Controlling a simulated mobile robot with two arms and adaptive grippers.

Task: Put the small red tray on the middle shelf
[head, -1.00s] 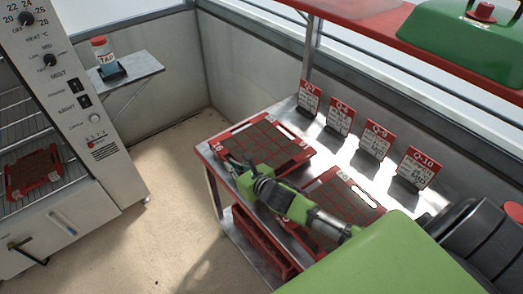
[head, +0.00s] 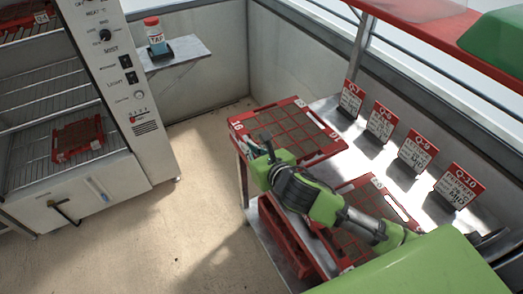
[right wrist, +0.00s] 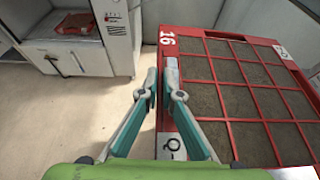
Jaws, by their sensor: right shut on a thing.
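A red-framed tray (head: 333,139) with brown square cells, marked 16, is held level just above the left end of the metal table. It fills the right of the right wrist view (right wrist: 213,80). My right gripper (head: 258,146) is shut on its near left rim; the fingers also show in the right wrist view (right wrist: 163,82). The open cabinet (head: 150,100) at the left has wire shelves. A bare middle wire shelf (head: 50,85) lies between a red tray (head: 25,22) above and another red tray (head: 78,140) below. My left gripper is not in view.
Another red tray (head: 400,203) lies on the table, partly behind my right arm. Several upright label signs (head: 350,98) line the table's back. The floor (head: 180,220) between cabinet and table is clear.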

